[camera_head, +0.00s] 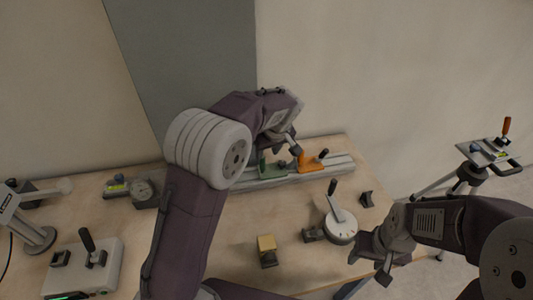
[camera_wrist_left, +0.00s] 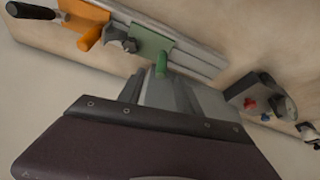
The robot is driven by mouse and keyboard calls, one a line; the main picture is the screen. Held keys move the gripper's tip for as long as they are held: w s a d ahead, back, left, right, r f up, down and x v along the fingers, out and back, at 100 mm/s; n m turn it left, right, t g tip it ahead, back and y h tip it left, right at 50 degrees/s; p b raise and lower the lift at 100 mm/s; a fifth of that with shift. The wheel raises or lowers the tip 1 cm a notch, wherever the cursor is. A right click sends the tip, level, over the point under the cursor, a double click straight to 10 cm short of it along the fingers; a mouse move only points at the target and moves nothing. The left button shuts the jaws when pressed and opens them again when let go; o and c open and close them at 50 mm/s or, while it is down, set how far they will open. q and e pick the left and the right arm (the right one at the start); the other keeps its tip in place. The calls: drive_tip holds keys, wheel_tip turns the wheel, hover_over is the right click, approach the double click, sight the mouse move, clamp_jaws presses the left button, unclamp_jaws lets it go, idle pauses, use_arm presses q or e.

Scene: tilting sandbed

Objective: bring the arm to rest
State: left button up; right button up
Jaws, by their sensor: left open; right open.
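My left arm reaches up across the table, and its left gripper (camera_head: 287,143) hangs in front of the rail with the green and orange carriages. It is open, with nothing seen between its fingers. The left wrist view shows the rail from above, with the green carriage (camera_wrist_left: 152,45) and orange carriage (camera_wrist_left: 84,22) beyond a grey part of my arm. My right gripper (camera_head: 374,262) is open and empty at the table's right front edge, below the round white dial. Contact between my left gripper and the rail cannot be told.
The metal rail (camera_head: 335,167) runs along the table's back edge. A white dial with a lever (camera_head: 341,226), a yellow-topped block (camera_head: 267,251), a white lever box (camera_head: 85,267) and a gauge (camera_head: 143,193) stand on the table (camera_head: 225,255). A tripod platform (camera_head: 487,153) stands at right.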

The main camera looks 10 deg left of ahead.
use_arm(q)
drive_tip(key=s+a+r+n+p, duration=0.1)
drive_tip(key=s+a+r+p, duration=0.15)
drive_tip(key=s+a, duration=0.4)
drive_tip(key=s+d+f+m+g+h, duration=0.1)
drive_tip(key=s+f+m, duration=0.3)
drive_tip(key=s, duration=0.5)
drive_tip(key=s+d+f+m+g+h, duration=0.1)
drive_tip(key=s+f+m, duration=0.3)
drive_tip(key=s, duration=0.4)
drive_tip(key=shift+s+h, duration=0.4)
use_arm(e)
wheel_tip(320, 180, up, 3)
use_arm(q)
drive_tip(key=shift+d, duration=0.1)
idle(0.7)
